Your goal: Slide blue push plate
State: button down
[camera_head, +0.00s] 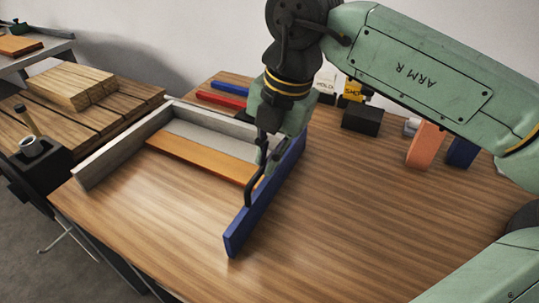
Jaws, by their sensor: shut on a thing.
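The blue push plate (245,226) is a long, thin board standing on its edge on the wooden table. It runs from the front middle of the table toward the back. My gripper (262,178) reaches down over it from above and is shut on the plate near its middle; the arm hides part of the plate's top. An orange-brown board (200,157) lies flat to the left, its right end close to the plate and gripper. Whether that end touches the plate is hard to tell.
A black block (362,119), an orange block (425,145) and a dark blue block (462,152) stand at the right rear. The table's front right is clear.

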jog(key=shift+a, duration=0.1)
dwell(0.3)
jog(key=c, duration=1.7)
grip_release()
jog(key=r, duration=0.4)
jog(key=d+r, duration=0.1)
jog(key=r, duration=0.3)
jog(key=d+r, duration=0.1)
jog(key=r, duration=0.3)
jog(key=shift+s+d, duration=0.1)
jog(key=shift+s, duration=0.3)
